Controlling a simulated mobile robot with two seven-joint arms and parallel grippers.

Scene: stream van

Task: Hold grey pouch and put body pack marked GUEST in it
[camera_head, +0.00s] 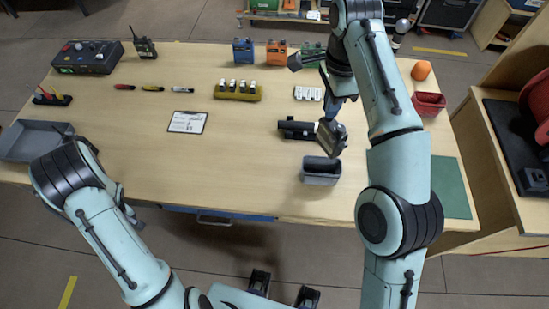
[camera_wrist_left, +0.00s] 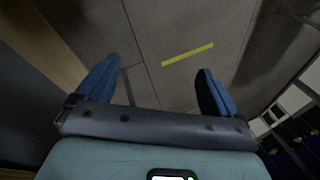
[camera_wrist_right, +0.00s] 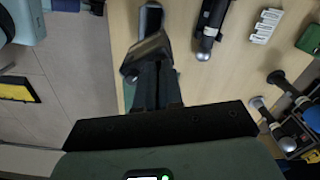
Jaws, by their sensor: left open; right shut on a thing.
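The grey pouch (camera_head: 321,171) stands open-topped near the table's front edge, right of centre. My right gripper (camera_head: 327,118) is shut on a dark grey block (camera_head: 332,138), which looks like a body pack; no marking is legible. The block is tilted, behind and slightly right of the pouch. In the right wrist view the block (camera_wrist_right: 148,56) sits at the fingertips and partly covers what looks like the pouch (camera_wrist_right: 151,16). My left gripper (camera_wrist_left: 155,90) is open and empty over the floor; its arm hides most of it in the head view.
A black microphone (camera_head: 297,129) lies left of the held block. Blue (camera_head: 243,51), orange (camera_head: 277,53) and green (camera_head: 311,49) packs stand at the back. A clipboard (camera_head: 188,122) lies left of centre. A grey tray (camera_head: 30,139) is at far left. The table's front middle is clear.

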